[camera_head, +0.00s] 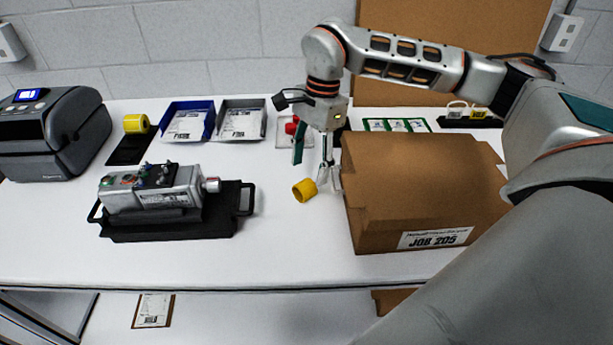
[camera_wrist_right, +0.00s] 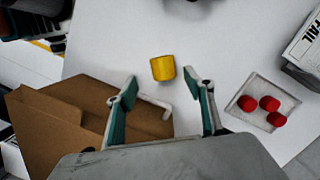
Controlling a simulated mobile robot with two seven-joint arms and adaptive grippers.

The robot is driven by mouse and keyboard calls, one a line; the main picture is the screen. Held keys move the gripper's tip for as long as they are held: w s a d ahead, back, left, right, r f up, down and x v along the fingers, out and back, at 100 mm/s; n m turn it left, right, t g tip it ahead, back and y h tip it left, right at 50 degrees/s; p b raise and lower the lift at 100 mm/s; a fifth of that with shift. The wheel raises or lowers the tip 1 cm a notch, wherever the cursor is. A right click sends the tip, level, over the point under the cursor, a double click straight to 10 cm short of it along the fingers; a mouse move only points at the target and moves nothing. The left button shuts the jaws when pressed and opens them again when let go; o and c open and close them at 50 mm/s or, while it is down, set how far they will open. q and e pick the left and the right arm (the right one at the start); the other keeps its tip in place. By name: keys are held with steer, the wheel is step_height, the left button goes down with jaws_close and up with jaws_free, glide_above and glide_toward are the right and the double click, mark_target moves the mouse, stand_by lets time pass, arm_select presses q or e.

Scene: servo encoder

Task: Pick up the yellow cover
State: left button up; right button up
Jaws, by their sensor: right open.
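My right gripper (camera_head: 311,165) is open and empty, pointing down above the table close behind the cover. In the right wrist view its two green-padded fingers (camera_wrist_right: 161,82) are spread apart. I cannot tell its exact height above the table. My left gripper is not in view.
The cardboard box (camera_head: 420,185) stands close on the right. A servo unit (camera_head: 150,190) sits on a black tray (camera_head: 215,225) at left. A clear tray with red caps (camera_wrist_right: 263,112) lies near the gripper. A blue bin (camera_head: 188,122) and grey bin (camera_head: 240,120) stand behind. The front table is clear.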

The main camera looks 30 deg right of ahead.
mark_target(305, 183)
steer(key=shift+w+d+f, duration=0.1)
steer(key=shift+w+d, duration=0.05)
steer(key=shift+d, duration=0.2)
steer(key=shift+f, duration=0.35)
steer(key=shift+a+f, duration=0.3)
steer(key=shift+f, duration=0.5)
steer(key=f, duration=0.2)
steer(key=a+f, duration=0.1)
steer(key=f, duration=0.1)
steer(key=shift+w+a+f, duration=0.1)
steer(key=shift+f, duration=0.3)
steer(key=shift+c, duration=0.4)
steer(key=c, duration=0.8)
